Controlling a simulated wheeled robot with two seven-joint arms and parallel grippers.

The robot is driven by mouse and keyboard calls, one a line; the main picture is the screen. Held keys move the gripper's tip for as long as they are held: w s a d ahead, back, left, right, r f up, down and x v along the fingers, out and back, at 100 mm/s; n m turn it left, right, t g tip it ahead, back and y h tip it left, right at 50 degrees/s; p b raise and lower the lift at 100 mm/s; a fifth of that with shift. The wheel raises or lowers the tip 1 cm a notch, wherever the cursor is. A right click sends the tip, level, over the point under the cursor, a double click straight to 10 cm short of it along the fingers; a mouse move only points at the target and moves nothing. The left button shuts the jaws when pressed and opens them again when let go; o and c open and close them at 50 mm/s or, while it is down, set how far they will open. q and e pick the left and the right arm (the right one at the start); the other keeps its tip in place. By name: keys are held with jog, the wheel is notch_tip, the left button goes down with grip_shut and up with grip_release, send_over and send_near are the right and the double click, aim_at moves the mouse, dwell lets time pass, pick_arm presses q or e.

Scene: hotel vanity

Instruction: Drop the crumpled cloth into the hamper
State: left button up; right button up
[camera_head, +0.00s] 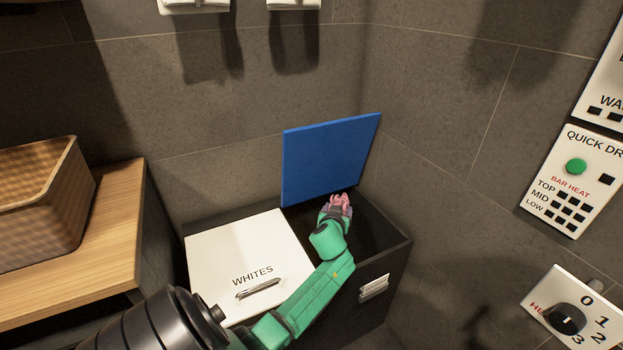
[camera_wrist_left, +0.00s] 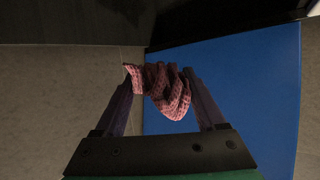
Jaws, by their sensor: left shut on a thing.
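The crumpled cloth (camera_wrist_left: 168,88) is pink-red and textured. My left gripper (camera_wrist_left: 160,85) is shut on it, with a finger on each side. In the head view the cloth (camera_head: 342,200) shows as a small pink bit at the tip of my left gripper (camera_head: 337,207). The hamper (camera_head: 398,262) is a dark box with two compartments. Its right compartment is open, with a blue lid (camera_head: 330,155) standing upright behind it. The gripper and cloth are over this opening, in front of the blue lid. Its left compartment has a shut white lid (camera_head: 245,258) marked WHITES. My right gripper is not seen.
A wooden counter (camera_head: 110,235) with a woven basket (camera_head: 45,200) stands at the left. Tiled walls close in behind and to the right. A QUICK DRY panel (camera_head: 575,190) and a dial panel (camera_head: 575,315) are on the right wall.

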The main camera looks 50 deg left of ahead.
pick_arm(q)
jog(key=o, duration=1.3)
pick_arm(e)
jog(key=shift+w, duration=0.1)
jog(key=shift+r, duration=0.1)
pick_arm(q)
jog(key=p+v, duration=0.2)
jog(key=v, duration=1.2)
jog(key=shift+s, duration=0.25)
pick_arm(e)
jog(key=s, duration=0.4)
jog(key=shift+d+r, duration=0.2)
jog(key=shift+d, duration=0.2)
pick_arm(q)
jog(key=shift+r, duration=0.1)
